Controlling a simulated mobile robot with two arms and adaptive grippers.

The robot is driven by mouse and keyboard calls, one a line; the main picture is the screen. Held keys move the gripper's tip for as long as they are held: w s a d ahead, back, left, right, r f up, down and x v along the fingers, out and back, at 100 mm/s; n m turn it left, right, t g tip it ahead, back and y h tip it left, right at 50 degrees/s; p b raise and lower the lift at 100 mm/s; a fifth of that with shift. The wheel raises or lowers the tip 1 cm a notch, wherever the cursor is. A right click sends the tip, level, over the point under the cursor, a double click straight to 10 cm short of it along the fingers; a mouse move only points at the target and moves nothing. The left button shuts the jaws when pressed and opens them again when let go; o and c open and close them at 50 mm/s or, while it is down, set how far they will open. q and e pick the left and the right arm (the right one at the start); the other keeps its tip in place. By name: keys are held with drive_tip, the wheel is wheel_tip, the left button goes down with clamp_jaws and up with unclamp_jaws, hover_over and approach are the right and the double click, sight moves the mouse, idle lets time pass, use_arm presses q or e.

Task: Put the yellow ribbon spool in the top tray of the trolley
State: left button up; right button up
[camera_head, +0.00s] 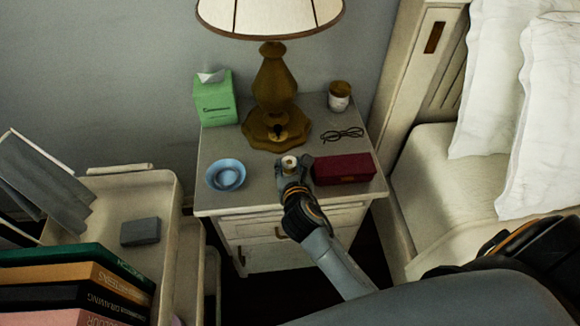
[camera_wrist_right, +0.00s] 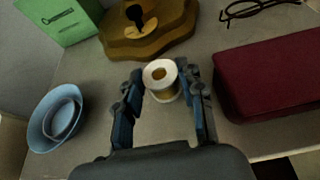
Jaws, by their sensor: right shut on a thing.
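The yellow ribbon spool (camera_head: 290,162) is upright at the front of the nightstand, with white end discs and a yellow core. In the right wrist view the spool (camera_wrist_right: 160,80) sits between the fingertips. My right gripper (camera_head: 291,169) is shut on it; I cannot tell if the spool still touches the nightstand top. The trolley (camera_head: 172,205) stands at the left, and its cream top tray holds books (camera_head: 75,280) and a small grey box (camera_head: 140,231). My left gripper is not in view.
On the nightstand (camera_head: 205,200) are a blue bowl (camera_head: 226,175), a dark red box (camera_head: 345,169) close right of my gripper, a brass lamp (camera_head: 275,95), a green tissue box (camera_head: 215,100), glasses (camera_head: 343,134) and a jar (camera_head: 340,97). The bed (camera_head: 440,200) is at the right. The tray has bare room around the grey box.

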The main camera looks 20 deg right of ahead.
drive_tip(key=o, duration=0.9)
drive_tip(key=shift+c, duration=0.2)
